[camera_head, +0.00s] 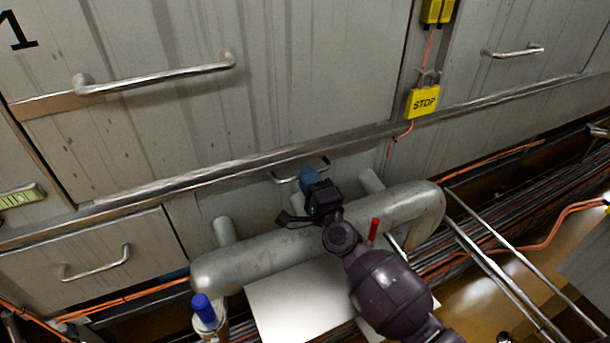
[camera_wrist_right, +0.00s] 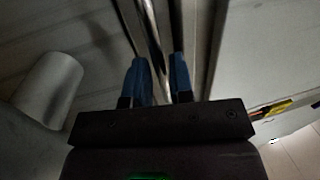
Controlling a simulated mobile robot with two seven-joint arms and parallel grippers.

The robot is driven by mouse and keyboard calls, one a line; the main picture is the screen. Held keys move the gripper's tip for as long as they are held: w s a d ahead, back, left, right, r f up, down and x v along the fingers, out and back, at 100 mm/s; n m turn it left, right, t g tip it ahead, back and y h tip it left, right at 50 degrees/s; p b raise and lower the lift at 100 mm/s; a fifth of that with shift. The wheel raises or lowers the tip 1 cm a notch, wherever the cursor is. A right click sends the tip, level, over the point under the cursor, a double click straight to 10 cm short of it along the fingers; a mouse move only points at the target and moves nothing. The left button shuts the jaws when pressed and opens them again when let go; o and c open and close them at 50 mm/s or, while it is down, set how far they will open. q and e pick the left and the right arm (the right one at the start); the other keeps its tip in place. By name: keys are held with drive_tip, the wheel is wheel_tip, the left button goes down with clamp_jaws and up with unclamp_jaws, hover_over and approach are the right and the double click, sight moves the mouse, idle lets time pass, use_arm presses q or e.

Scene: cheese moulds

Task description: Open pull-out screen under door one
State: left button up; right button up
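Door one is the large grey door (camera_head: 160,125) marked with a black 1, with a long bar handle (camera_head: 160,75), at upper left in the head view. Below the ledge under it, a small bar handle (camera_head: 285,176) is on the lower panel, partly hidden by my right gripper. My right gripper (camera_head: 308,178), with blue fingertips, is at this handle. In the right wrist view a shiny bar (camera_wrist_right: 151,30) runs between the two blue fingers (camera_wrist_right: 160,75); whether they press on it is not clear. The panel looks closed. My left gripper is out of view.
A thick grey pipe (camera_head: 245,262) crosses just in front of the lower panel, below my right gripper. Another small drawer with a handle (camera_head: 95,265) is at lower left. A blue-capped bottle (camera_head: 203,308), a white board (camera_head: 295,300) and cables (camera_head: 480,232) lie nearer.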

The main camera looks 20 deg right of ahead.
drive_tip(key=shift+w+r, duration=0.15)
drive_tip(key=shift+w, duration=0.7)
clamp_jaws()
